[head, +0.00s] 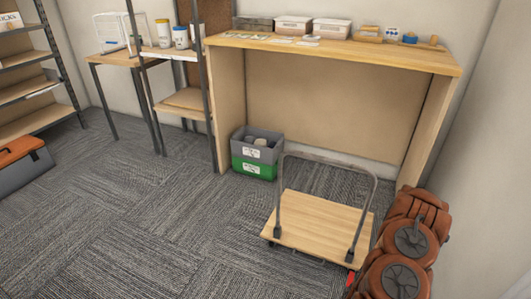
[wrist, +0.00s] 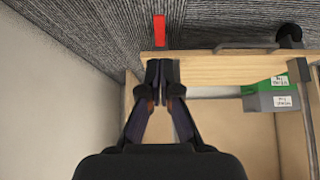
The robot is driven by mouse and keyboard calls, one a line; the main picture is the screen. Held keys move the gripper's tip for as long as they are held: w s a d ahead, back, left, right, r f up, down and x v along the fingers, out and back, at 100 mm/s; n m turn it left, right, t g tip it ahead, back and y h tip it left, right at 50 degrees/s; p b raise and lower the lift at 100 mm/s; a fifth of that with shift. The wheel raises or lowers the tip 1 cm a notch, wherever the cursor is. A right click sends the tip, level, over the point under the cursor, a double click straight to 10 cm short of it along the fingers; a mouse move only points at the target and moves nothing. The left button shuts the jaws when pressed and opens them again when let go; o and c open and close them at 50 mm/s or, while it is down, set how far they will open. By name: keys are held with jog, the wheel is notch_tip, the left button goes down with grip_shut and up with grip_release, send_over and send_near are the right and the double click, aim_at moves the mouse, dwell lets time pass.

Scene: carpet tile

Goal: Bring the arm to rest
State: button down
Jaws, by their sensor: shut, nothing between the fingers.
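My gripper (wrist: 163,75) shows in the wrist view with its dark fingers together at the tips and nothing between them. It is in front of a wooden platform trolley (wrist: 220,68), which appears upside down there. I cannot tell the distance between them. My orange-brown arm is folded at the lower right of the head view; its gripper end is not seen there. The trolley (head: 318,223), with a grey tube handle, stands on the carpet to the left of the arm.
A red piece (head: 350,281) lies by the trolley's near corner and shows in the wrist view (wrist: 160,28). A grey and green bin (head: 255,166) stands behind the trolley. A wooden bench (head: 330,50) holds boxes. Open carpet (head: 130,220) lies to the left.

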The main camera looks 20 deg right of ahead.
jog(key=w+a+r+n+g+y+p, duration=0.1)
jog(key=w+a+r+n+y+p, duration=0.3)
jog(key=r, duration=0.9)
jog(key=w+a+r+g+h+p, duration=0.1)
jog(key=a+r+p, duration=0.55)
jog(key=r, duration=0.65)
jog(key=w+a+r+n+y+p, duration=0.1)
jog(key=w+a+r+y+p, duration=0.3)
jog(key=r, duration=1)
jog(key=s+a+r+n+g+h+p, duration=0.15)
jog(key=s+a+r+p, duration=0.4)
jog(key=r, duration=0.55)
jog(key=s+a+r+n+g+p, duration=0.15)
jog(key=s+a+r+p, duration=0.35)
jog(key=r, duration=0.5)
jog(key=s+a+r+g+p, duration=0.1)
jog(key=s+r+p, duration=0.1)
jog(key=s+r, duration=0.5)
jog(key=s+a+r+g+p, duration=0.1)
jog(key=s+a+r+p, duration=0.1)
jog(key=s+r, duration=0.6)
jog(key=shift+a+n+p, duration=0.25)
jog(key=shift+n+p, duration=0.05)
jog(key=shift+p, duration=0.1)
